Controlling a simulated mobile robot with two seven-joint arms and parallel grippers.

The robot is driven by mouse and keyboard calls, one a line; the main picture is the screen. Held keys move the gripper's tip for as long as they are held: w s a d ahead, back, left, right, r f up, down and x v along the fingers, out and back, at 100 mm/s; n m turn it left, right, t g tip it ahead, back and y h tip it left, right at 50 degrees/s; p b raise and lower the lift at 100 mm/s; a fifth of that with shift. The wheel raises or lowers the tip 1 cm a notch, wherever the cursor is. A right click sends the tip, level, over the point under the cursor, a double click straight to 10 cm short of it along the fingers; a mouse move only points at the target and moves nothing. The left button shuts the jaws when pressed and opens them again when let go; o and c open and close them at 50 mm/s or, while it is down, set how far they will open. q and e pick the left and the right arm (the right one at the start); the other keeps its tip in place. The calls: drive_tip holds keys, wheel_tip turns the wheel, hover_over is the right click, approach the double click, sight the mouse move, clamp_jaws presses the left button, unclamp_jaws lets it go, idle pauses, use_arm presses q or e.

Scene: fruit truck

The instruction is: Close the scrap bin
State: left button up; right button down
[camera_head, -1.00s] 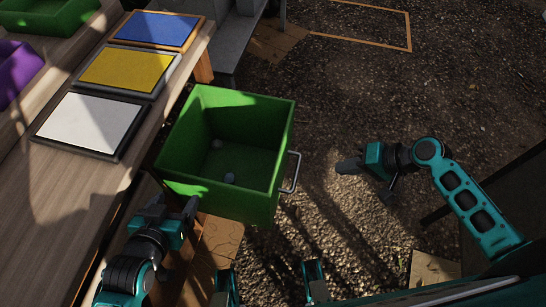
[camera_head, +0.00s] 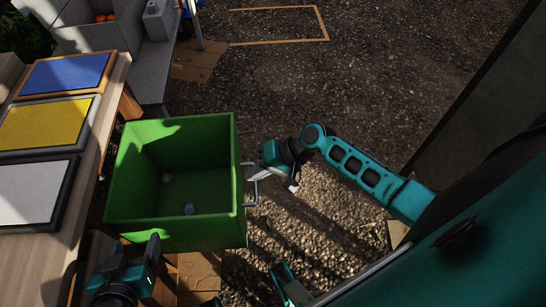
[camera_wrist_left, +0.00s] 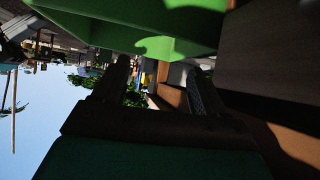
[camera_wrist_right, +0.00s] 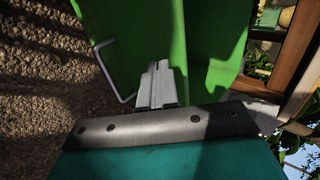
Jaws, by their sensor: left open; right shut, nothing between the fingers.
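The scrap bin is a green open box (camera_head: 178,237) standing out beside the table, with two small pale pieces inside. Its metal handle (camera_head: 254,196) is on its right wall; the handle also shows in the right wrist view (camera_wrist_right: 103,66). My right gripper (camera_head: 250,167) is shut and empty by the right wall near the handle. In the right wrist view its fingers (camera_wrist_right: 160,82) point at the green wall beside the handle; contact cannot be told. My left gripper (camera_head: 150,256) is open and empty, low by the bin's near left corner; its fingers (camera_wrist_left: 158,85) show under the bin's green side.
A wooden table (camera_head: 85,200) on the left carries blue (camera_head: 65,75), yellow (camera_head: 45,123) and white (camera_head: 30,190) panels. A grey crate with orange fruit stands at the back. A dark panel (camera_head: 490,100) is at the right.

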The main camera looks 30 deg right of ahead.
drive_tip(key=shift+w+a, duration=0.2)
drive_tip(key=shift+a, duration=0.3)
drive_tip(key=shift+w+a, duration=0.2)
drive_tip(key=shift+a, duration=0.25)
use_arm(q)
drive_tip(key=shift+w+a, duration=0.1)
drive_tip(key=shift+a, duration=0.1)
use_arm(e)
drive_tip(key=shift+a, duration=0.1)
